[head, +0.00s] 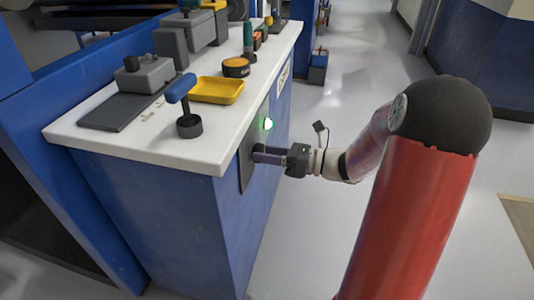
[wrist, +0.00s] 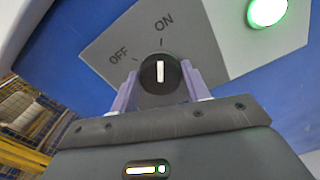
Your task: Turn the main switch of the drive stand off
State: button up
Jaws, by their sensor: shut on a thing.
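The main switch (wrist: 147,76) is a round black knob with a white pointer line on a grey plate (wrist: 105,50) marked OFF and ON. The pointer stands upright in the wrist view, in line with the ON tick and away from the OFF tick at its left. My gripper (wrist: 160,88) has its two purple fingers on either side of the knob, shut on it. In the head view my gripper (head: 258,155) reaches from the right to the dark plate (head: 246,172) on the stand's blue side; the knob is mostly hidden there.
The drive stand's white top (head: 190,150) overhangs just above my gripper. The floor (head: 300,240) to the right is clear.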

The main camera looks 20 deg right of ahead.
jog(key=shift+s+f+n+b, duration=0.1)
jog(key=shift+n+b, duration=2.1)
jog(key=shift+n, duration=1.15)
jog(key=shift+f+n+b, duration=0.1)
jog(key=shift+n+b, duration=2.1)
jog(key=shift+n, duration=1.15)
jog(key=shift+r, duration=0.1)
jog(key=o, duration=1)
